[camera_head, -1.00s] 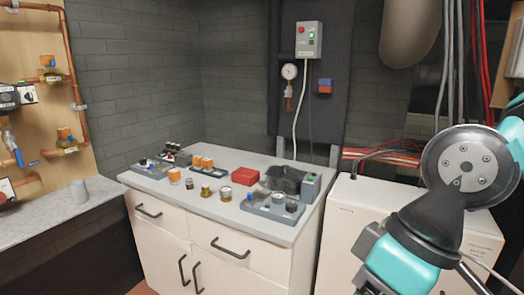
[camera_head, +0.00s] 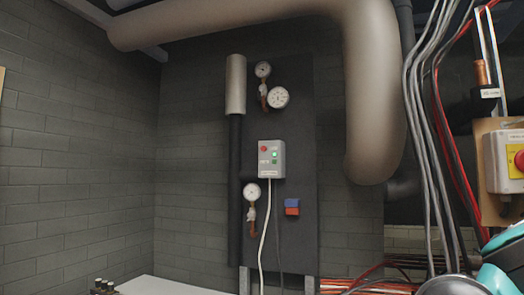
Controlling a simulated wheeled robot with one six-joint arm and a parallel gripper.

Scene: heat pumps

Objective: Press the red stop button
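A grey control box (camera_head: 271,160) is mounted on a dark wall panel. It has a small red button (camera_head: 264,149) at its upper left, a bright green light to the right of that, and a darker green spot below the light. Nothing touches the box. Its labels are too small to read. My gripper is not in view. Only teal and grey parts of my arm show at the bottom right corner.
Pressure gauges (camera_head: 278,97) sit above and lower left of the box. A thick pipe (camera_head: 372,100) and hanging cables (camera_head: 428,150) stand right. A red knob on yellow (camera_head: 518,160) is at the right edge.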

